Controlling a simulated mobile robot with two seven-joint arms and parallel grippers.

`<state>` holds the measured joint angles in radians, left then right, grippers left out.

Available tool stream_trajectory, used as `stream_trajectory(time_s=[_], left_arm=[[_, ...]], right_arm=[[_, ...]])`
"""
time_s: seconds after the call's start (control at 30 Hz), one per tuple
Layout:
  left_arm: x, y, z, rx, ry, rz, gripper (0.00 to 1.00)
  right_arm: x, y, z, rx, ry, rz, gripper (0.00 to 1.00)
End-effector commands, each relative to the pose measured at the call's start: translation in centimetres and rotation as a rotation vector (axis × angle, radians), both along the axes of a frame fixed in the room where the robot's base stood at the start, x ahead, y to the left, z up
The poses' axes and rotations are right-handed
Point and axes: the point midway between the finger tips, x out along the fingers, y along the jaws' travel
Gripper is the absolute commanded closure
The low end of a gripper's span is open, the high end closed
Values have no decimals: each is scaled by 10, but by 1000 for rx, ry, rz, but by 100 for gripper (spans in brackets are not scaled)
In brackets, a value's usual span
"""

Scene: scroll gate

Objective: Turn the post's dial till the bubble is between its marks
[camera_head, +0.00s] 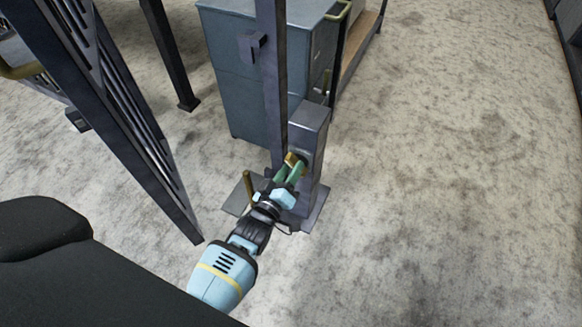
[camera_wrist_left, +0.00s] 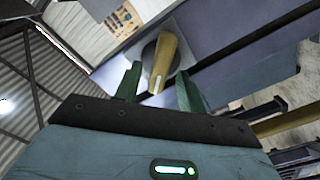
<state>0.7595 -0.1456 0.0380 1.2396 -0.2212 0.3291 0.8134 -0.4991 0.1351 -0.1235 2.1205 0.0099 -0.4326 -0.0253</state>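The post (camera_head: 311,128) is a grey metal box-shaped column on a flat base plate. Its dial (camera_wrist_left: 165,62) has a brass bar-shaped handle on a round grey disc, and its brass also shows in the head view (camera_head: 291,158). My left gripper (camera_head: 293,170) is at the post's face, in front of the dial. In the left wrist view the green fingers (camera_wrist_left: 158,80) are apart, one on each side of the brass handle, with gaps visible. I cannot make out the bubble or its marks. My right gripper is not in view.
A dark slatted gate panel (camera_head: 125,125) stands left of my left arm. A blue-grey cabinet (camera_head: 235,80) stands behind the post. A brass-coloured lever (camera_head: 249,188) rises beside my gripper. The carpeted floor (camera_head: 450,190) on the right is clear.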

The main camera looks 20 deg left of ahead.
Motion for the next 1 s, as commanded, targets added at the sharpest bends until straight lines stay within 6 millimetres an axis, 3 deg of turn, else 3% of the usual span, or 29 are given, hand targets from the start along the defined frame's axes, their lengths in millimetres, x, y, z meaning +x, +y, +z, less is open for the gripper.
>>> stream_trajectory(time_s=[0.4,1.0], left_arm=[[-60,2,2,0,-1,-1,60],[-68,2,1,0,0,0,60]], right_arm=[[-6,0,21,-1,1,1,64],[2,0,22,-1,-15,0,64]])
